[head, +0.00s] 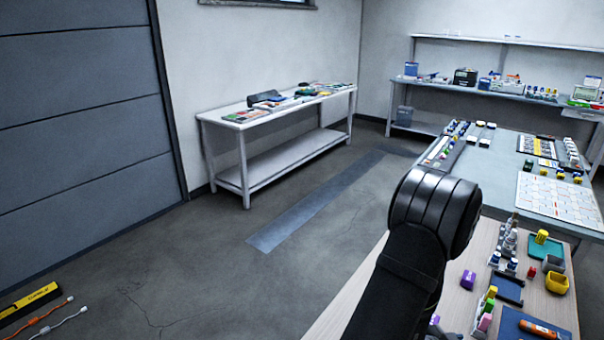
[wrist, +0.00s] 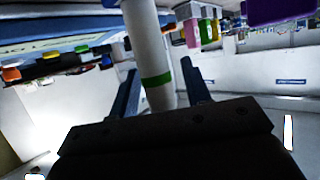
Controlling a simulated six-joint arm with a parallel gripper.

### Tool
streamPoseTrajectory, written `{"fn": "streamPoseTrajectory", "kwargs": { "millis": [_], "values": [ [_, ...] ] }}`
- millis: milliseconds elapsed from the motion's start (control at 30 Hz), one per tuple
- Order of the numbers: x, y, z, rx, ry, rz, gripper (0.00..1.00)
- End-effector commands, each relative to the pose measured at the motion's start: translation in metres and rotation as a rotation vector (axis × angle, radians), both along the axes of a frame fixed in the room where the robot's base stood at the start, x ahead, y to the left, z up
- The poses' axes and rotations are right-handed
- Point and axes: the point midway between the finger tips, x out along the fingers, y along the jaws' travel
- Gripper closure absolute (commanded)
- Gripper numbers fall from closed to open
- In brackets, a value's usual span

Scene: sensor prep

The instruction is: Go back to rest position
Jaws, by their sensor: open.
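My gripper (wrist: 160,67) shows in the wrist view with its two dark blue fingers apart. A white cylinder with a green band (wrist: 148,50) appears between the fingers, with gaps visible on both sides. How far it stands from the fingers is hard to tell. In the head view my black arm reaches up over the near table at lower right. My gripper is not visible there.
The near wooden table (head: 335,316) holds a purple block (head: 468,280), a yellow bin (head: 557,283), a blue tray (head: 509,288) and several small parts. A grey table (head: 490,160) with parts stands behind. A white bench (head: 230,122) stands at the left wall.

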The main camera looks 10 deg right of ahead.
Motion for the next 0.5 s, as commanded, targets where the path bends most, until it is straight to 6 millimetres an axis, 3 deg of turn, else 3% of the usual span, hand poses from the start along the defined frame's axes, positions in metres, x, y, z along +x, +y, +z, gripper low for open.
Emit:
{"fn": "streamPoseTrajectory", "kwargs": {
  "millis": [33, 333, 500],
  "values": [
    [0.001, 0.001, 0.011, -0.006, -0.005, 0.002, 0.56],
    [0.000, 0.001, 0.048, -0.006, -0.005, 0.000, 0.56],
    [-0.032, 0.000, 0.063, -0.005, -0.003, -0.002, 0.56]
  ]
}}
